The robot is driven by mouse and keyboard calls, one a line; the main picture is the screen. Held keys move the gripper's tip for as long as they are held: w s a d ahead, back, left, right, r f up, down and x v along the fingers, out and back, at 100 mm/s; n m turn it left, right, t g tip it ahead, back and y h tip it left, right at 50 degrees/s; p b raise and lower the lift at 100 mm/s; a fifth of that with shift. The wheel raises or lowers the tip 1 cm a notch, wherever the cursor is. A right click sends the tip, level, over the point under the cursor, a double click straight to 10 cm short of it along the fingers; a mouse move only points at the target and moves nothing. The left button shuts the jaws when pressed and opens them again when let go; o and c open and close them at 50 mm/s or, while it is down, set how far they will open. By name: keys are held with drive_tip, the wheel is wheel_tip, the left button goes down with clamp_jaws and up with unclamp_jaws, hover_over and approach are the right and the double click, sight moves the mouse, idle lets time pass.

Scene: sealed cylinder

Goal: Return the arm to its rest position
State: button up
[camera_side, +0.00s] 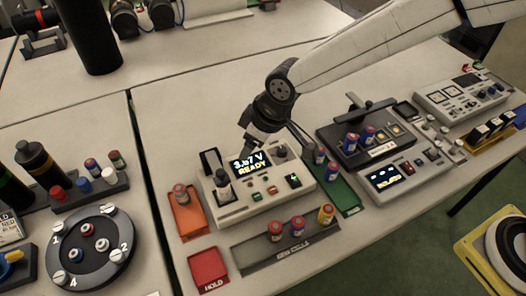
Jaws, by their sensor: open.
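My gripper (254,150) hangs at the end of my arm, just behind and above a white tester box (240,212). The jaws are small and dark in this view, stand apart and show nothing held between them. The tester's display (251,163) reads 3.67 V READY. A dark upright piece (223,186) stands at the tester's left end; I cannot tell whether it is a cell or part of the box. My arm reaches in from the upper right.
An orange tray (187,222) with a cell, a red HOLD tray (208,264) and a grey tray (265,258) with cells surround the tester. A green tray (347,197) and a black fixture (385,150) stand right. A numbered round disc (65,255) lies left. The back table is partly clear.

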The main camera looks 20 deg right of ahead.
drive_tip(key=s+d+m+h, duration=0.1)
drive_tip(key=s+d+m, duration=0.3)
drive_tip(key=d, duration=1.1)
drive_tip(key=s+d+m+h, duration=0.1)
drive_tip(key=s+d+m, duration=0.3)
drive_tip(key=s+d, duration=0.5)
drive_tip(key=d, duration=0.6)
drive_tip(key=shift+s+d+g+h, duration=0.15)
drive_tip(key=shift+d+g+h, duration=0.15)
drive_tip(key=shift+h, duration=0.1)
drive_tip(key=shift+c, duration=0.2)
